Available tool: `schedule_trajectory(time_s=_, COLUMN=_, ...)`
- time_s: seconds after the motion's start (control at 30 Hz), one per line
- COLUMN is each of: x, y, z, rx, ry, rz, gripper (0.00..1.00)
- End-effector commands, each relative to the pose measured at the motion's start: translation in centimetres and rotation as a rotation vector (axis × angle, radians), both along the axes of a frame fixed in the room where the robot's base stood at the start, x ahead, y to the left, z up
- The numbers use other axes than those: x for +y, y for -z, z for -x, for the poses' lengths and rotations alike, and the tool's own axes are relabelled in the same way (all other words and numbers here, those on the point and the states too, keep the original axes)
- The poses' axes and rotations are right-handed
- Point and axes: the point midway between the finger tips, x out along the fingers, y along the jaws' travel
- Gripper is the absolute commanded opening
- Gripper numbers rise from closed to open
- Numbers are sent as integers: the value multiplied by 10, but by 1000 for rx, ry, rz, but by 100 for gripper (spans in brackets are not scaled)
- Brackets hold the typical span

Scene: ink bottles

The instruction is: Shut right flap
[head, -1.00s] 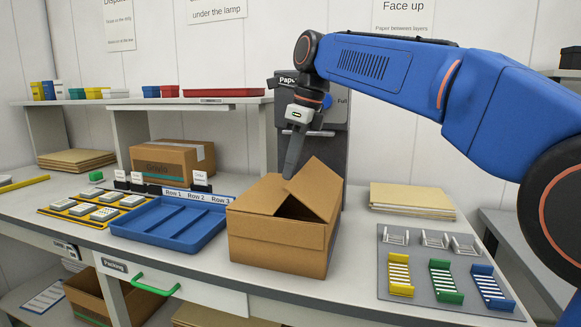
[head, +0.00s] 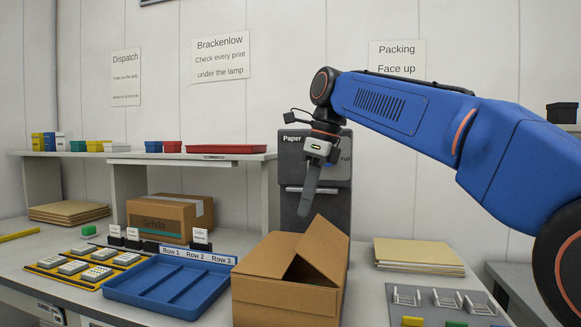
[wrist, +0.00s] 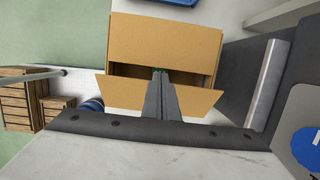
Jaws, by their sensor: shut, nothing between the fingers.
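The open cardboard box (head: 270,303) stands on the bench in the head view. Its right flap (head: 322,248) is raised at a slant, with a dark gap beside it. The left part of the top (head: 263,252) lies about flat. My gripper (head: 303,213) is shut and empty, pointing down just behind and left of the raised flap's top corner. In the wrist view the shut fingers (wrist: 160,74) reach over the slanted near flap (wrist: 124,93). The far flap (wrist: 165,38) lies broad and flat beyond a dark opening. Contact between fingers and flap cannot be told.
A blue tray (head: 168,312) with row labels sits left of the box. A dark paper dispenser (head: 292,180) stands close behind. A closed carton (head: 160,218) is at back left. Brown sheets (head: 418,252) and a grey mat (head: 465,318) with small racks lie right.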

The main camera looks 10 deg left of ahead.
Motion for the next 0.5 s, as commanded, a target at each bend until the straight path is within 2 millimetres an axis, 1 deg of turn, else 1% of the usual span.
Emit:
schedule_trajectory(time_s=0.03, x=3, y=-5, z=-1, rx=1, ry=-1, rz=1, gripper=0)
schedule_trajectory(time_s=0.5, x=13, y=-62, z=-1, rx=1, ry=-1, rz=1, gripper=0)
